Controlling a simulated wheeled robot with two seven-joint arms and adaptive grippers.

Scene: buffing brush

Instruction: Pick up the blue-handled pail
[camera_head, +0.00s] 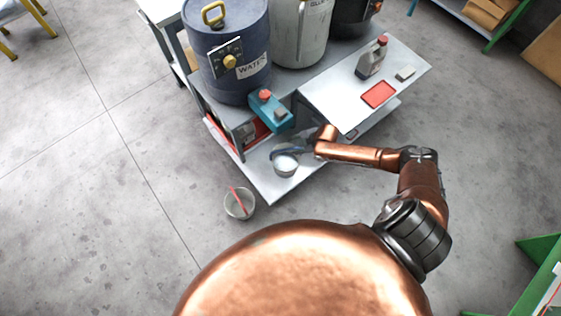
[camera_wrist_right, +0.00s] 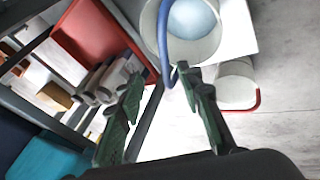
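The blue-handled pail (camera_head: 285,165) is a small pale bucket on the low shelf of the workbench. In the right wrist view the pail (camera_wrist_right: 205,45) is at the top, with a round pale blue-white surface inside. Its blue handle (camera_wrist_right: 163,40) hangs over the near side of the rim. My right gripper (camera_head: 301,152) is beside the pail. In the wrist view its two green-grey fingers (camera_wrist_right: 163,80) are apart, with the handle's lower bend between or just beyond their tips. Contact with the handle cannot be told. My left gripper is not in view.
A second bucket (camera_head: 239,205) with a red handle stands on the floor left of the shelf corner. Above are a blue WATER drum (camera_head: 225,80), a teal box (camera_head: 268,112) and a tabletop (camera_head: 345,105) with a bottle (camera_head: 371,60) and a red tray (camera_head: 379,94).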

